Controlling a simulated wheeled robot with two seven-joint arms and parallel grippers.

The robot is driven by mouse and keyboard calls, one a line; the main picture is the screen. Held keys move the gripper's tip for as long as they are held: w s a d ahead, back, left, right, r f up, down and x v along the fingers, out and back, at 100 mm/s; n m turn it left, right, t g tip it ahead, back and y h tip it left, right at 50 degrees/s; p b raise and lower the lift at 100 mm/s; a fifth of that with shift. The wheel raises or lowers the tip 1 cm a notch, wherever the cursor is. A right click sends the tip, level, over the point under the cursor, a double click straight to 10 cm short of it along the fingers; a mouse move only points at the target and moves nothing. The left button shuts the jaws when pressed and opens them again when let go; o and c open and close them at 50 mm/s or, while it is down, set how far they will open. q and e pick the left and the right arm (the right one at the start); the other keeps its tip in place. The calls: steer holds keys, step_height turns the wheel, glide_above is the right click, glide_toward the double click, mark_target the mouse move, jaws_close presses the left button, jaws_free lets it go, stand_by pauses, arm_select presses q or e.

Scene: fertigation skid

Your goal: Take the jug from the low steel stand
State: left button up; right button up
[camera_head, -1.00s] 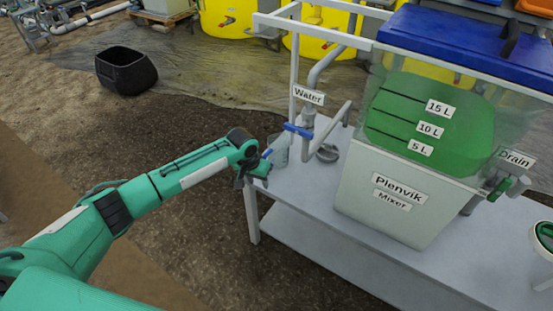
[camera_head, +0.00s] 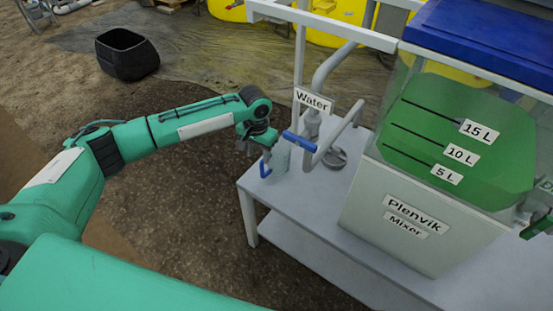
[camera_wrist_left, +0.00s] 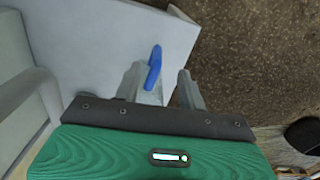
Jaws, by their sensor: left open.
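The jug (camera_head: 281,158) is a small, pale grey see-through vessel with a blue handle (camera_head: 265,166). It stands at the left corner of the grey steel stand (camera_head: 300,198), below the tap marked Water. My left gripper (camera_head: 262,150) is open beside the jug on its handle side. In the left wrist view the blue handle (camera_wrist_left: 153,68) shows between the two fingers (camera_wrist_left: 160,85), and the jug's body is partly hidden by the left finger. Whether the fingers touch the handle I cannot tell.
The Water pipe with its blue lever (camera_head: 299,141) rises close to the right of my gripper. A round grey fitting (camera_head: 335,158) sits behind it. The Plenvik mixer tank (camera_head: 420,225) fills the stand's right side. A black tub (camera_head: 127,53) stands on open floor.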

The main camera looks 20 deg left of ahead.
mark_target(262, 171)
arm_select(q)
step_height(262, 171, down, 5)
steer(key=shift+w+r, duration=0.1)
steer(key=shift+r, duration=0.1)
steer(key=f, duration=0.4)
steer(key=shift+w+d+f+b, duration=0.15)
steer(key=shift+w+d+b, duration=0.1)
steer(key=shift+b, duration=0.15)
steer(key=shift+f, duration=0.45)
jaws_close()
arm_select(e)
steer(key=shift+w+r, duration=0.25)
steer(key=shift+r, duration=0.7)
